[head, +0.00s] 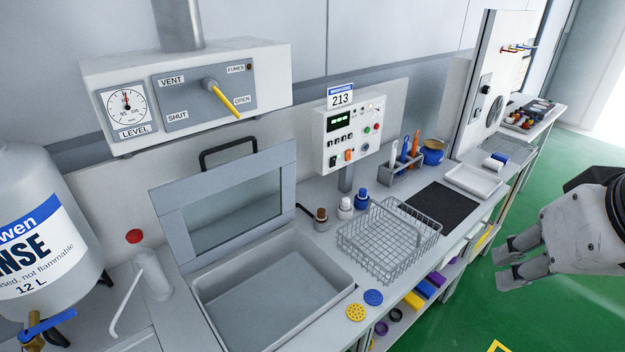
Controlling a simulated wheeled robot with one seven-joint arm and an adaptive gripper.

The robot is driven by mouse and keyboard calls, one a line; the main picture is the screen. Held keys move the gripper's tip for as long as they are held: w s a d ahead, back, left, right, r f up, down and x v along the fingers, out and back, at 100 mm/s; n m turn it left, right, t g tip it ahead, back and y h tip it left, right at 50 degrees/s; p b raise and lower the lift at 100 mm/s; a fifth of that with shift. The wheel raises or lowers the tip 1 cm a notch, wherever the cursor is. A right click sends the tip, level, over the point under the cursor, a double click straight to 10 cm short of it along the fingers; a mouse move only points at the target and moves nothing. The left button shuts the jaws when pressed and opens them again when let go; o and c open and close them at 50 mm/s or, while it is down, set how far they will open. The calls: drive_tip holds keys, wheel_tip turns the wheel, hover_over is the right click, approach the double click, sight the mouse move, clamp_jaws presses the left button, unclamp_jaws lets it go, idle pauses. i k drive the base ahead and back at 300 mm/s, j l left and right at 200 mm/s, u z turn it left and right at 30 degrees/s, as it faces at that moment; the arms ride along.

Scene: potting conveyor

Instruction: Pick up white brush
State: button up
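A slim white upright handle (393,154), which looks like the white brush, stands in a grey holder (386,180) at the back of the bench. A blue item (405,147) and an orange one (415,142) stand in the same holder, to its right. The lower end of the white one is hidden by the holder. My gripper (506,264) is at the right, over the green floor in the picture, well apart from the holder. Its two fingers point left with a gap between them, and nothing shows in the gap.
A blue pot (433,153) is just right of the holder. A black mat (440,205), white tray (473,181) and wire basket (388,238) lie in front of it. Small bottles (345,207) stand to the left, below a control box (350,135). Open floor lies right of the bench.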

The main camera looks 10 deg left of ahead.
sight(393, 152)
drive_tip(key=l+u, duration=0.15)
drive_tip(key=l, duration=0.85)
drive_tip(key=i+l+u, duration=0.15)
drive_tip(key=l, duration=0.25)
drive_tip(key=i+l+u, duration=0.15)
drive_tip(key=l, duration=0.3)
drive_tip(key=i+l+u, duration=0.15)
drive_tip(key=l, duration=0.25)
drive_tip(key=i+l+u, duration=0.15)
drive_tip(key=l, duration=0.3)
drive_tip(key=i+l+u, duration=0.2)
drive_tip(key=i, duration=0.3)
drive_tip(key=i+l+u, duration=0.2)
drive_tip(key=i, duration=0.3)
drive_tip(key=l, duration=0.1)
